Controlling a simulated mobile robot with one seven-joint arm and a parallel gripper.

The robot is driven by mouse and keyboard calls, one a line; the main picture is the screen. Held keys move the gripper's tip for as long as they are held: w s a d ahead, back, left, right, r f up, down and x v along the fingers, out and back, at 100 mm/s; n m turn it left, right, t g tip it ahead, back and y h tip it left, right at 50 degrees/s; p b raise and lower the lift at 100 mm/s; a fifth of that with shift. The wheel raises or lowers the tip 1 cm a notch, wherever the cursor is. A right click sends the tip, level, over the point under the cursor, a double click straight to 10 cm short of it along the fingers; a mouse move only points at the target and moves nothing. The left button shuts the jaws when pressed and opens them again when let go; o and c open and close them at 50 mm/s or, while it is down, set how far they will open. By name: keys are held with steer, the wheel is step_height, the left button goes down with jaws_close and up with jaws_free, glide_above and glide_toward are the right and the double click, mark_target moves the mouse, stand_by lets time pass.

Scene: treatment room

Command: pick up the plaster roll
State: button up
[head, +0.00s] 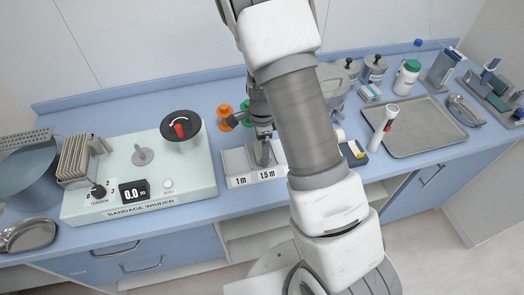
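My gripper (265,150) points down over the grey two-slot tray (238,163) marked 1 m and 1.5 m, near its divider. It is small and dark here, and I cannot tell whether its fingers are apart or hold anything. A small pale round thing (340,135) shows just right of my arm, partly hidden by it. It could be the plaster roll, but I cannot make it out for sure. My arm covers the counter between it and the tray.
The bandage winder (140,205) with a black crank disc stands left of the tray. Orange and green spools (226,114) stand behind the tray. A dark box (353,153), a white-and-red tube (384,128) and a metal tray (415,128) lie to the right, with canisters and bottles behind.

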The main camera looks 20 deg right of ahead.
steer(key=shift+f, duration=0.4)
steer(key=shift+c, duration=0.2)
steer(key=c, duration=1)
steer(key=shift+c, duration=0.2)
steer(key=shift+r, duration=0.15)
